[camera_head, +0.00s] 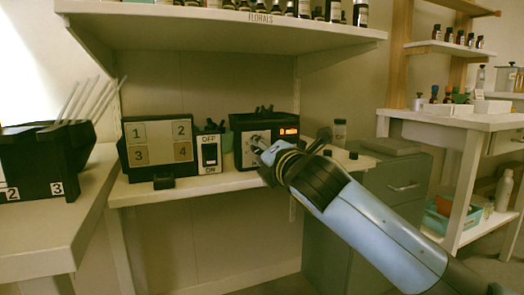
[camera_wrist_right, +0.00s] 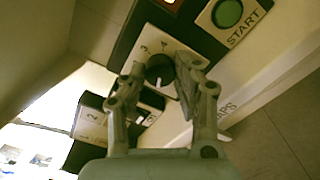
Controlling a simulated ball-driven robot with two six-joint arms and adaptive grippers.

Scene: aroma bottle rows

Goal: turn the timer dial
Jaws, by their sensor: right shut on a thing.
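The timer (camera_head: 241,124) is a black box with a white dial plate and a lit orange display, standing on the shelf in the middle of the head view. Its dial (camera_wrist_right: 158,71) is a dark round knob on a white plate with the digits 3 and 4 showing in the right wrist view. My right gripper (camera_wrist_right: 161,76) is shut on the dial, with a finger at each side of it. In the head view my right gripper (camera_head: 258,146) reaches the timer's front from the lower right and hides most of the dial. My left gripper is not in view.
A green START button (camera_wrist_right: 228,12) sits near the dial. Left of the timer are an OFF/ON switch box (camera_head: 210,153) and a panel numbered 1 to 4 (camera_head: 157,143). Bottles stand on the FLORALS shelf (camera_head: 200,22) above. A dark holder (camera_head: 40,160) with pale sticks is at left.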

